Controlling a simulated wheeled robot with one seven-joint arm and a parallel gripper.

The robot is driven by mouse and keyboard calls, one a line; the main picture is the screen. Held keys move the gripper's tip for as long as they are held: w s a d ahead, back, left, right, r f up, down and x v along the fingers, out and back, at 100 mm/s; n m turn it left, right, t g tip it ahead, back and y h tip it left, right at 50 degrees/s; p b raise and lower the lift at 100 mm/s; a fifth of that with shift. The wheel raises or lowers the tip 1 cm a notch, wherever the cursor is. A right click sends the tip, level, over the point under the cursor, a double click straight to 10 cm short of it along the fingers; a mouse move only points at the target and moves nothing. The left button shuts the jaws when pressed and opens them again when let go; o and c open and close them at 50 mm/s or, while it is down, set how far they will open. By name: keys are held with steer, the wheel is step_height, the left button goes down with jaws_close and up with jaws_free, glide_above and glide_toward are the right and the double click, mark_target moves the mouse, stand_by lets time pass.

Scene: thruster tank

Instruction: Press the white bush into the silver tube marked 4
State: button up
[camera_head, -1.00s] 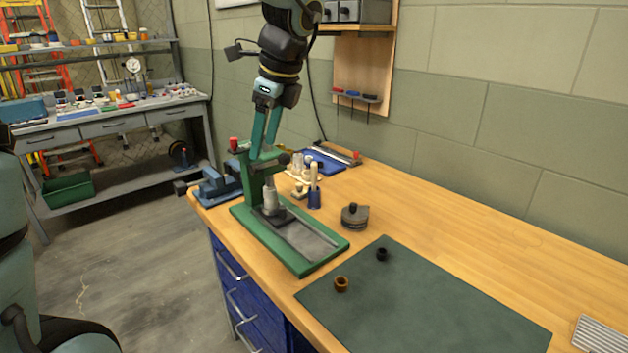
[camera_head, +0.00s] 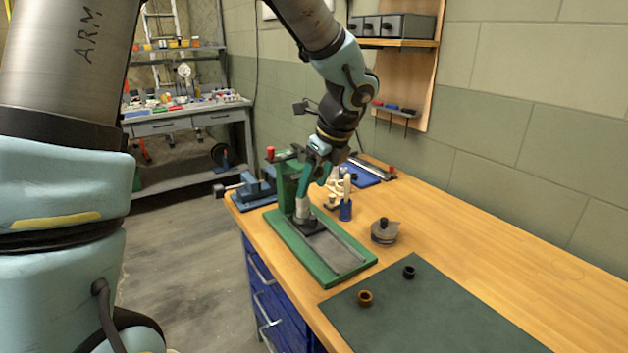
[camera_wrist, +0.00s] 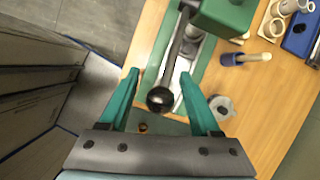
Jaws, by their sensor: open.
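The green press (camera_head: 290,182) stands at the left end of the bench, with a silver tube (camera_head: 302,209) upright on its bed under the ram. No number is readable on the tube, and I cannot make out the white bush there. My gripper (camera_head: 312,184) is open and empty beside the press head. In the wrist view, the press lever's black ball knob (camera_wrist: 160,99) lies between the spread teal fingers of the gripper (camera_wrist: 160,76). I cannot tell whether they touch it. The lever shaft (camera_wrist: 173,52) runs from the knob towards the green press head.
A brown ring (camera_head: 365,298) and black ring (camera_head: 408,272) lie on the green mat (camera_head: 440,310). The right bench is clear.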

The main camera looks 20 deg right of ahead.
steer(key=shift+f, duration=0.15)
steer(key=shift+c, duration=0.4)
jaws_close()
stand_by(1.0)
